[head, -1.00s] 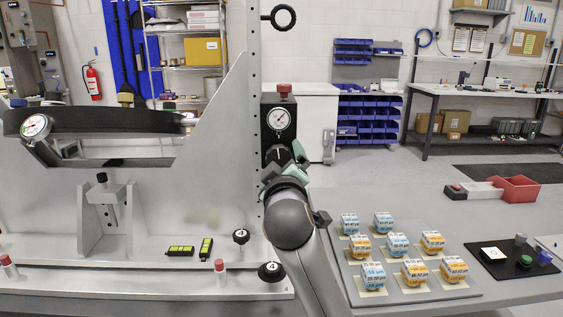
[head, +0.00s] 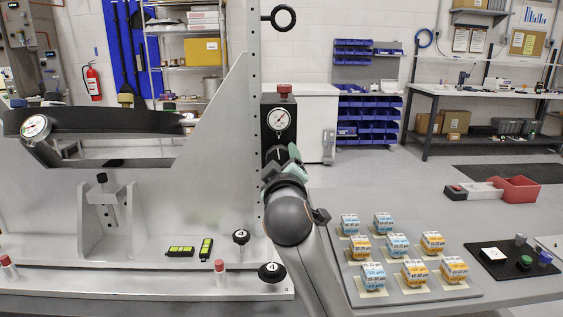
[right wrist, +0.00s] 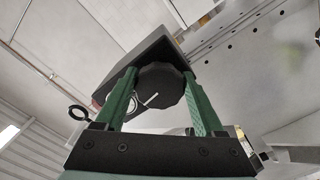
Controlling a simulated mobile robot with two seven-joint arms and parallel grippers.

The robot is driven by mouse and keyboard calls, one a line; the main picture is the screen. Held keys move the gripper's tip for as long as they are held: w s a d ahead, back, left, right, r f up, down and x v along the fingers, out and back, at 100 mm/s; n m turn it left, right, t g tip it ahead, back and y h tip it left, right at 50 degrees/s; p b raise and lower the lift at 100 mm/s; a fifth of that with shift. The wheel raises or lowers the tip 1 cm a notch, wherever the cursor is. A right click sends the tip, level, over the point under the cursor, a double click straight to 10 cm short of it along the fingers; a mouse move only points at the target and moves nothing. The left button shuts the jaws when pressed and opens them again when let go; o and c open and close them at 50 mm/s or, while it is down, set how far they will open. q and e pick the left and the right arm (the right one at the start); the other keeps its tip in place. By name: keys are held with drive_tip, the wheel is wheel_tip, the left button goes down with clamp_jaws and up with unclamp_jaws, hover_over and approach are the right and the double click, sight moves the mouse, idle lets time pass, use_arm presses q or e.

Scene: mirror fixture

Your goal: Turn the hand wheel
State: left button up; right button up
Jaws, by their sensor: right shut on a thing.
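The hand wheel (right wrist: 162,88) is a dark, faceted round knob with a white mark, on the front of a black box (head: 279,97) with a gauge (head: 278,119). In the right wrist view it sits between the two green fingers of my right gripper (right wrist: 162,100), which is shut on it. In the head view my right gripper (head: 283,158) is below the gauge, and its wrist and fingers hide most of the wheel. My left gripper is not in view.
A grey plate fixture (head: 160,225) with black knobs fills the left. A tray (head: 400,296) of several blue and orange labelled cubes is right of my arm. A black mat (head: 495,270) and a red bin (head: 519,189) lie farther right.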

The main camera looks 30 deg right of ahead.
drive_tip(key=shift+c, duration=1.3)
drive_tip(key=shift+m, duration=0.8)
drive_tip(key=o, duration=1.4)
drive_tip(key=shift+c, duration=0.2)
drive_tip(key=shift+a, duration=0.1)
drive_tip(key=v, duration=1.2)
drive_tip(key=shift+s, duration=0.3)
